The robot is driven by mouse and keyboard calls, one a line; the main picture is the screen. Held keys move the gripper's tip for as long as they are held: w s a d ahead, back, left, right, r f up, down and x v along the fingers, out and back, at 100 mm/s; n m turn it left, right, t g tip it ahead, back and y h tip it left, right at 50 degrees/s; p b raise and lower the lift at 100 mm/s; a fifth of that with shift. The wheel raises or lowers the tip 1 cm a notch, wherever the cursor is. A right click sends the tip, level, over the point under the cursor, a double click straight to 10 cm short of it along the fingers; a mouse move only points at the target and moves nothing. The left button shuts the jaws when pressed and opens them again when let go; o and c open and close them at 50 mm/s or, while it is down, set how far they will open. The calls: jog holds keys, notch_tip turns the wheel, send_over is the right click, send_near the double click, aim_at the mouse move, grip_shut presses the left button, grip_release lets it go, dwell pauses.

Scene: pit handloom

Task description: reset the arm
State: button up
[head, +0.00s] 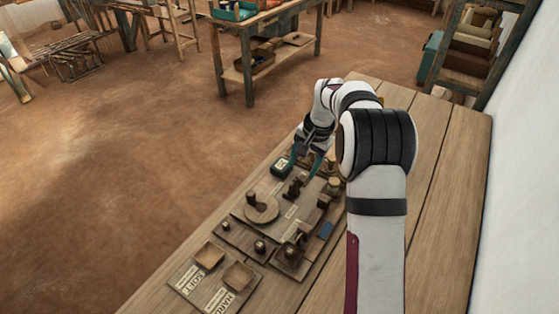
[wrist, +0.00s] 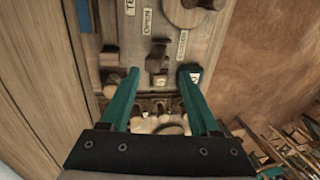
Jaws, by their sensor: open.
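My gripper (head: 304,160) hangs over the far part of a wooden board of small fittings (head: 235,232) on the table. Its two teal fingers are apart, with nothing held between them. In the wrist view, my gripper (wrist: 158,74) points down at the board. A small dark fitting with a pale label (wrist: 160,80) shows between the fingertips. A dark box with a white label (wrist: 192,75) shows by the right fingertip; the head view shows this box (head: 281,167) left of the gripper. I cannot tell whether the fingers touch anything. My arm hides part of the board's right side.
The plank table (head: 450,170) is bare to the right. The board holds a slotted round disc (head: 262,209), wooden knobs and two shallow trays (head: 210,256) marked SOFT and HARD. A white wall (head: 525,170) stands at right. A workbench (head: 265,25) stands beyond open floor.

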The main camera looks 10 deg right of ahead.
jog(key=s+a+r+n, duration=0.1)
jog(key=s+a+r, duration=0.25)
jog(key=s, duration=0.45)
jog(key=s+a+r+n+g, duration=0.1)
jog(key=s+a+r, duration=0.25)
jog(key=s, duration=0.45)
jog(key=s+a+r, duration=0.2)
jog(key=s+r, duration=0.2)
jog(key=s, duration=0.5)
jog(key=s+a+f+n, duration=0.1)
jog(key=s+a+f, duration=0.1)
jog(key=s, duration=1)
jog(key=shift+s+f+g, duration=0.3)
jog(key=shift+f+g, duration=0.1)
